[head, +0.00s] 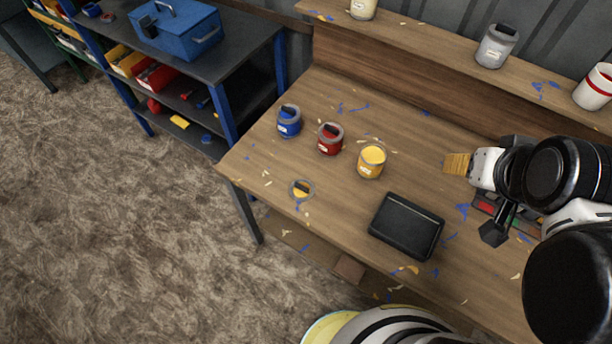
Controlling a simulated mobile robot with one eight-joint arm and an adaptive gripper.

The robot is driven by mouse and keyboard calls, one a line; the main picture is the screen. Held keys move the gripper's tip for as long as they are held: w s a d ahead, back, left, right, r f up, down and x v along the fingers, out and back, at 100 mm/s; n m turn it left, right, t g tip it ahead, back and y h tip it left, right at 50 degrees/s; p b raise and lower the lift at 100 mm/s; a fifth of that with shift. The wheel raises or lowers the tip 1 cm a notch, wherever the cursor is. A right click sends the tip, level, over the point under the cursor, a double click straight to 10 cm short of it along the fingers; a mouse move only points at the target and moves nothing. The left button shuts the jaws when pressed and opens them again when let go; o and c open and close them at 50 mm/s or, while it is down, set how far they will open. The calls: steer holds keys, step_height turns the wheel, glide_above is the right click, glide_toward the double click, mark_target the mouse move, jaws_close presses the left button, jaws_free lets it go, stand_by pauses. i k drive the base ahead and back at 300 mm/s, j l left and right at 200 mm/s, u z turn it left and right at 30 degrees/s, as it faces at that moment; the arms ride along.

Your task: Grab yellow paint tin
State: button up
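The yellow paint tin (370,167) stands upright on the wooden workbench (335,95), open, with yellow paint showing at its top. A red paint tin (330,139) and a blue paint tin (288,121) stand in a row to its left. My gripper (497,205) is at the right of the picture, over the right part of the bench and clear of the yellow tin. A dark finger-like part points down toward the bench. My arm links hide much of the gripper, and I cannot tell how far its fingers are apart.
A black tray (406,226) lies in front of the yellow tin. A yellow-smeared round lid (301,189) lies front left. Tins, including a grey one (497,46), stand on the raised back shelf. A blue toolbox (176,30) is at left.

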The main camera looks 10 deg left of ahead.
mark_target(373, 157)
steer(key=u, duration=0.4)
steer(key=k+j+z, duration=0.3)
steer(key=z, duration=0.2)
steer(key=k+j+z, duration=0.1)
steer(key=k+z, duration=0.65)
steer(key=z, duration=0.2)
